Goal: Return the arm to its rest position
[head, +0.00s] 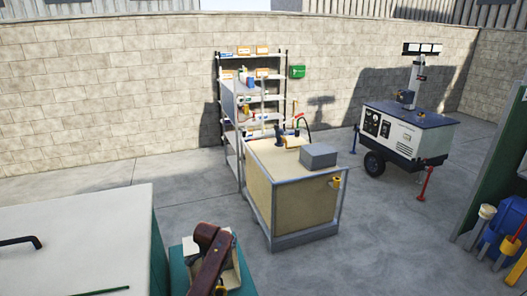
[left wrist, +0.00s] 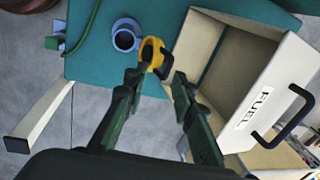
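In the left wrist view my left gripper (left wrist: 157,76) has its two dark fingers spread apart, with nothing held between them. A yellow piece with a black loop (left wrist: 152,52) lies just beyond the fingertips, over a teal surface (left wrist: 110,75). Whether a finger touches it I cannot tell. A blue ring-like cup (left wrist: 126,37) is beside it on the left. My right gripper is in neither view. I cannot make out my left gripper in the head view.
An open pale box marked FUEL (left wrist: 252,112), with a black handle, stands close on the right. In the head view are a white-topped cabinet (head: 75,235), a caged tank (head: 290,190), shelving (head: 265,75) and a wheeled generator (head: 405,130). Concrete floor (head: 390,235) lies clear between them.

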